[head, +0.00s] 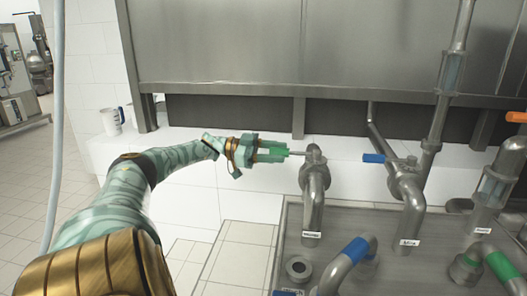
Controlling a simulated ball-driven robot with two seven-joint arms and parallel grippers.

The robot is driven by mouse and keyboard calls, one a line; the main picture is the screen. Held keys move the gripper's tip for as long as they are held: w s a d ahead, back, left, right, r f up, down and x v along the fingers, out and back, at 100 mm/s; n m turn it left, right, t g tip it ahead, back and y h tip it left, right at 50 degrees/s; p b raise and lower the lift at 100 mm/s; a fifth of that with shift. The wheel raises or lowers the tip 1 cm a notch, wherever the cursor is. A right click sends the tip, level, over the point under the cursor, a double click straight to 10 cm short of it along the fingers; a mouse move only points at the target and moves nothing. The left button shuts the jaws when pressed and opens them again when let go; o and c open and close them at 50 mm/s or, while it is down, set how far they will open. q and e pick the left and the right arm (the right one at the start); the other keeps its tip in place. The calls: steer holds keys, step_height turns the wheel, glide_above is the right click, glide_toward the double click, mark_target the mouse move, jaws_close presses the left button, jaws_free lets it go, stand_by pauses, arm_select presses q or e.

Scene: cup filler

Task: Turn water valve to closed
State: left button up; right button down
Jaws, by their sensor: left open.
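The leftmost valve (313,158) tops a steel pipe whose small label (311,234) is too blurred to read surely; I take it as the water valve. Its lever (297,153) points left, roughly level, and ends in a bright green part. My left gripper (272,150) is at that green end, with its jaws open around or beside it; I cannot tell whether they touch it. The fingers hide part of the lever. My right gripper is out of view.
A blue-banded pipe (355,250) rises in front. A white mug (112,121) stands on the tiled ledge at left.

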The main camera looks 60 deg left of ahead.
arm_select(q)
steer(key=b+v, duration=0.9)
steer(key=v, duration=0.7)
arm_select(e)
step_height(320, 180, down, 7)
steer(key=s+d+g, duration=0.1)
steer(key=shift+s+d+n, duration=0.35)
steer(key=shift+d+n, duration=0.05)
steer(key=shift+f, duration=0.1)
